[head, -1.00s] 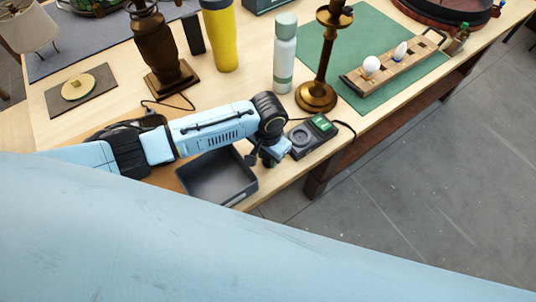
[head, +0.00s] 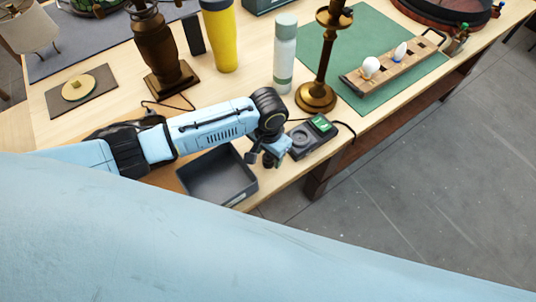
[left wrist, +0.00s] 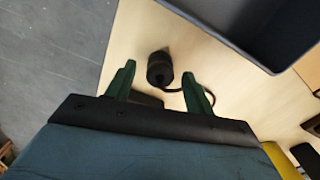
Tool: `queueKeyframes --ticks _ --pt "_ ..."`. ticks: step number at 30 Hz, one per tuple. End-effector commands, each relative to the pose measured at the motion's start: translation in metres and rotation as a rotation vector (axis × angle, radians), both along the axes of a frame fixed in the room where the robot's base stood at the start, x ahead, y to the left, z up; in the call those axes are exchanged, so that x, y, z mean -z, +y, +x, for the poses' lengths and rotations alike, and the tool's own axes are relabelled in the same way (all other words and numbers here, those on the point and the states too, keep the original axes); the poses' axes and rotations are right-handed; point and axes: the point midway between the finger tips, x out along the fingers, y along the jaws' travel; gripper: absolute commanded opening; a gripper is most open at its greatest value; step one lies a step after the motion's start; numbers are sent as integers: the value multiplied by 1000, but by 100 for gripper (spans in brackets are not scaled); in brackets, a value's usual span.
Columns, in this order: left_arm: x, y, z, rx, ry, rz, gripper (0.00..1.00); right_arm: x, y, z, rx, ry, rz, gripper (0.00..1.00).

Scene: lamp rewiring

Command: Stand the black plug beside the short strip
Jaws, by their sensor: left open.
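The black plug (left wrist: 160,69) is on the pale wooden table in the left wrist view, with a dark cord curving from it to the right. My left gripper (left wrist: 162,82) is open, its two green fingers on either side of the plug and apart from it. In the head view my left gripper (head: 270,158) is over the table's front edge, beside the grey tray. The plug cannot be made out clearly there. I cannot identify the short strip with certainty in either view. My right gripper is not in view.
The open grey tray (head: 206,196) is left of the gripper; its wall shows in the left wrist view (left wrist: 228,40). A dark device with a green display (head: 321,123) is just right.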

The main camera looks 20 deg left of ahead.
Motion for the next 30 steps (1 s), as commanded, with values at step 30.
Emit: queueKeyframes --ticks 30 --pt "-107 0 0 -1 0 0 53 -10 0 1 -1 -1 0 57"
